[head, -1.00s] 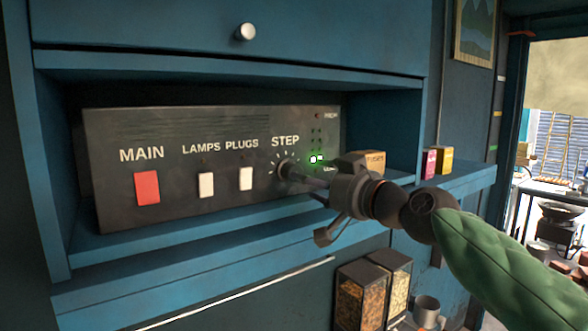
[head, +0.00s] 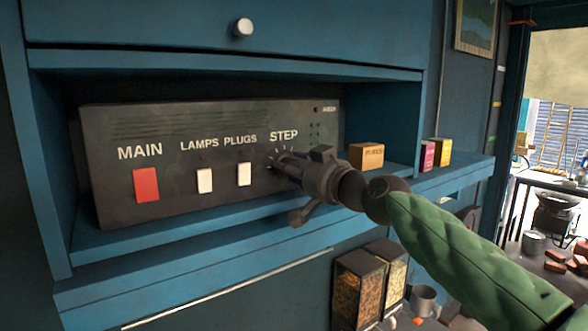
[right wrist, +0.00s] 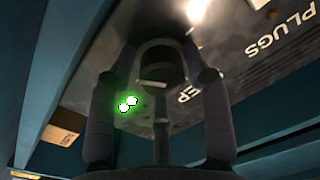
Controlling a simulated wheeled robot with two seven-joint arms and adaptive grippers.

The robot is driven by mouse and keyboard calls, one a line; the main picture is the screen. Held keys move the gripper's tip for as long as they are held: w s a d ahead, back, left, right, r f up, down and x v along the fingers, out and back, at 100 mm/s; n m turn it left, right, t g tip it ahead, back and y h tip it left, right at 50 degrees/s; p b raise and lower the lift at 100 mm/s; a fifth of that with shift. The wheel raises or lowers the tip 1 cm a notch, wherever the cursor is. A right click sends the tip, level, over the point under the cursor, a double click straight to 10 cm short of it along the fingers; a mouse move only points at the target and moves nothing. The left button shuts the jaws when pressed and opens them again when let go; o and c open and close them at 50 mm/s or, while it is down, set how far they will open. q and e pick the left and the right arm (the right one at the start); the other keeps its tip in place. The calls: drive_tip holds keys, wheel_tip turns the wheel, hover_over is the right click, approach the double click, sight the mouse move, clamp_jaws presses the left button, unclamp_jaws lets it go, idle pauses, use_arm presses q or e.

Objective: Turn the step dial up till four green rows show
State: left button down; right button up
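The step dial is under the STEP label (head: 284,135) on a dark control panel (head: 120,215); my right gripper (head: 278,164) covers most of it in the head view. My right gripper (right wrist: 160,65) is right at the dial, one finger on each side of a dark round shape in the wrist view. I cannot tell whether the fingers press on it. One green row of two lit dots (right wrist: 128,104) shows in the wrist view. In the head view the gripper hides the lower rows of the lamp column (head: 314,132), and its upper dots are dark. My left gripper is out of view.
A red MAIN switch (head: 146,185) and white LAMPS (head: 205,180) and PLUGS (head: 244,174) switches are left of the dial. A tan box (head: 367,156) stands right of the panel. The shelf overhead (head: 220,65) closes in the niche.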

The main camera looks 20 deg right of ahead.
drive_tip(key=shift+f, duration=0.15)
drive_tip(key=m, duration=0.2)
drive_tip(key=shift+a+m, duration=0.1)
drive_tip(key=shift+m, duration=1.7)
drive_tip(key=o, duration=1)
drive_tip(key=shift+w+a, duration=0.1)
drive_tip(key=shift+a, duration=0.05)
